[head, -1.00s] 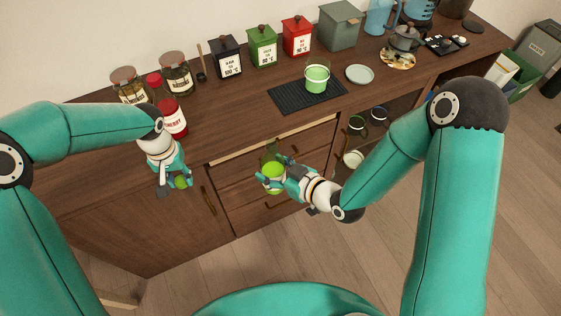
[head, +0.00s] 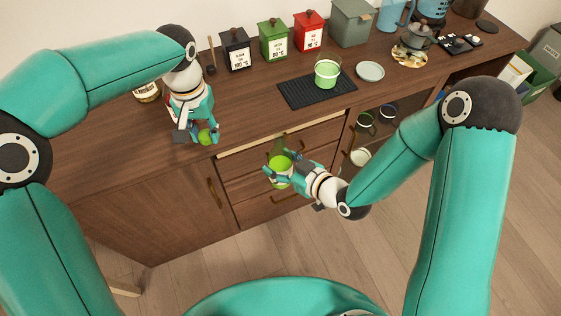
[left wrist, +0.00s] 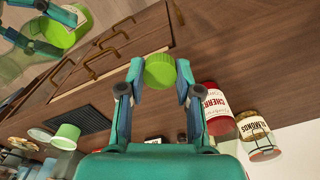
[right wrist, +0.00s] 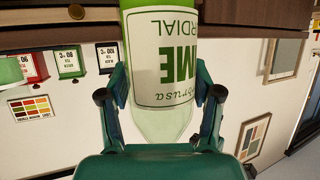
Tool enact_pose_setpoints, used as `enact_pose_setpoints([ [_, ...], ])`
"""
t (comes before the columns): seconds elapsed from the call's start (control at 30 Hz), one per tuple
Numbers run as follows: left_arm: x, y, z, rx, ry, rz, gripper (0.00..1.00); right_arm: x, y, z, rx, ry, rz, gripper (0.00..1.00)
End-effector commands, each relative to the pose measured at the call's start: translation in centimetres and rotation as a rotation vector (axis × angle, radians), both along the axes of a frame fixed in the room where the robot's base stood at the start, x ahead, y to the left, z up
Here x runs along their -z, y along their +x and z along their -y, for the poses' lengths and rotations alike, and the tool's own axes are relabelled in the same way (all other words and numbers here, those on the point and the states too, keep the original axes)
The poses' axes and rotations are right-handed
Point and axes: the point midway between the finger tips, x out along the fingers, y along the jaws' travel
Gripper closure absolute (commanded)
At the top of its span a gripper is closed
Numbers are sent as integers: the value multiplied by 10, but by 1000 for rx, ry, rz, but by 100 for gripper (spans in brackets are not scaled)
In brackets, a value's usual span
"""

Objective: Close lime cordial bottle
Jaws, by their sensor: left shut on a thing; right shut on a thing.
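The lime cordial bottle (head: 280,168) is held in front of the drawers by my right gripper (head: 283,173). In the right wrist view the clear bottle with green liquid and a white label (right wrist: 165,65) sits between the fingers. A green cap (head: 206,137) is held by my left gripper (head: 203,138), up and left of the bottle and apart from it. The cap also shows between the left fingertips in the left wrist view (left wrist: 160,72), with the bottle (left wrist: 65,30) at upper left.
A cherry jar (left wrist: 217,115) and an almonds jar (left wrist: 254,130) stand on the counter behind my left gripper. A green cup (head: 326,73) stands on a black ribbed mat (head: 305,92). Tea canisters (head: 273,43) line the wall. The floor before the cabinet is clear.

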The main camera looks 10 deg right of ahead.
Motion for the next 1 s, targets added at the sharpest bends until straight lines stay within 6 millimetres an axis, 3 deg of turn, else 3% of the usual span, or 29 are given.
enact_pose_setpoints([
  [0.03,-14,2,19,32,-2,6,77,-1,1,0,0,1,4,100],
  [0.2,-51,-1,75,123,-2,3,77,-1,1,0,0,1,4,100],
  [0.4,-79,-11,132,221,-1,1,77,-1,1,0,0,1,4,100],
  [0.5,-84,-20,150,261,-1,-1,77,-1,1,0,0,1,4,100],
  [0.7,-89,-29,165,298,-1,0,77,-1,1,0,-1,1,4,100],
  [1.0,-89,-29,166,300,-2,-1,77,-1,1,0,-1,1,4,100],
])
